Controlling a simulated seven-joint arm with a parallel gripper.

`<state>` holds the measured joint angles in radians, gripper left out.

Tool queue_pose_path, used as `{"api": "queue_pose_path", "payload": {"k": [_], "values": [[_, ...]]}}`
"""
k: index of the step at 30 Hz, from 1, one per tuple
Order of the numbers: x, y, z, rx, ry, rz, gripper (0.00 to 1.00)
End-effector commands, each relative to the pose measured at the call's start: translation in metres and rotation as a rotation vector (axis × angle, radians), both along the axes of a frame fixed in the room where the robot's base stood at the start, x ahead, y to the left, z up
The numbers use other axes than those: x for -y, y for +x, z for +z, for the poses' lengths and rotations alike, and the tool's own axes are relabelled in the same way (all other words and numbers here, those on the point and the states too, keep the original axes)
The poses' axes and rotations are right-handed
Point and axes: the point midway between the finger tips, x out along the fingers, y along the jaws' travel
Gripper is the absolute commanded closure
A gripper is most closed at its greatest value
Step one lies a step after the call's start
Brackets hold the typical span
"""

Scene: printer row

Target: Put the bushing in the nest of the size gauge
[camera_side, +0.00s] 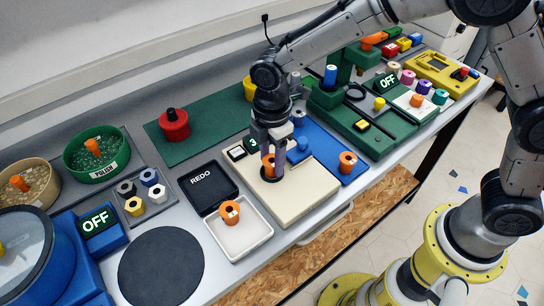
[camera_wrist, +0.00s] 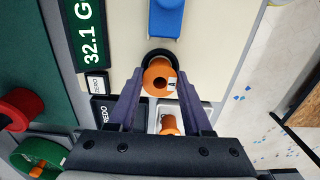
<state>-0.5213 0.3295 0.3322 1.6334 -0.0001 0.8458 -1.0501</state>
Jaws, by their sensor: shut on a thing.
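The size gauge is a cream block (camera_side: 302,192) with a dark round nest (camera_side: 270,180), a blue block (camera_side: 298,152) beside it and a display. In the wrist view, the display (camera_wrist: 92,36) reads "32.1 G", cut off by the frame edge. My gripper (camera_side: 269,163) is shut on an orange bushing (camera_wrist: 158,77), with one finger on each side. The bushing is upright and low at the nest, whose dark rim shows behind it. I cannot tell whether it rests on the bottom of the nest.
A white tray (camera_side: 257,238) by the REDO sign (camera_side: 206,187) holds another orange bushing (camera_side: 229,212). A further orange bushing (camera_side: 347,162) sits on a blue mat (camera_side: 330,143). A red pot (camera_side: 174,125) stands on the green mat behind. A black round pad (camera_side: 160,268) lies clear.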

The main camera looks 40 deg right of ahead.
Motion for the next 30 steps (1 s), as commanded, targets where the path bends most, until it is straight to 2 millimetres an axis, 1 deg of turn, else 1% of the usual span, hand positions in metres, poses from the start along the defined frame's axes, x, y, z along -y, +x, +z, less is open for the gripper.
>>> {"api": "queue_pose_path", "payload": {"k": [5,6,8,9,11,19,22,26,30], "values": [[0.000,0.000,-0.003,-0.001,-0.001,0.000,1.00],[0.000,0.000,-0.003,-0.001,-0.001,0.000,0.49],[0.000,0.000,-0.003,-0.001,0.000,0.000,0.38],[0.000,0.000,-0.003,-0.001,0.000,0.000,0.31],[0.000,0.000,-0.003,-0.001,0.000,0.000,0.20],[0.000,0.000,-0.002,0.000,0.000,0.000,0.20],[0.000,0.000,0.002,0.001,0.001,0.000,0.20],[0.000,0.001,0.018,0.003,0.002,0.000,0.20],[0.000,0.001,0.047,0.005,0.003,0.000,0.20]]}}
